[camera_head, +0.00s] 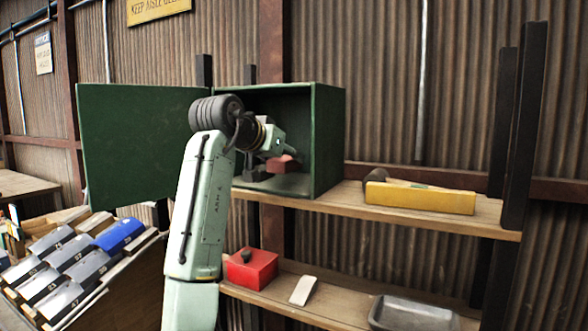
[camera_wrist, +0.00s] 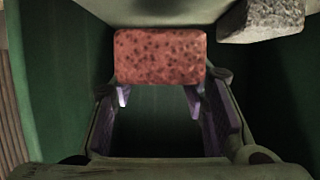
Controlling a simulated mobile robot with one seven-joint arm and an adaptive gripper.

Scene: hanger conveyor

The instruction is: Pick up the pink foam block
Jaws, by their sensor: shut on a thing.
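The pink foam block (camera_wrist: 160,56), reddish with dark specks, is at the tips of my gripper (camera_wrist: 160,88) in the wrist view. The gripper is shut on it, one finger at each side. In the head view the block (camera_head: 284,164) shows inside the open green cabinet (camera_head: 328,140), and it appears to be above the cabinet floor. My arm reaches in from the front and hides part of the cabinet's inside.
A grey rough block (camera_wrist: 262,18) is beside the pink one, to the right in the wrist view. The cabinet door (camera_head: 140,145) stands open to the left. A yellow box (camera_head: 420,197) and a mallet (camera_head: 375,177) are on the shelf to the right. A red box (camera_head: 250,268) is below.

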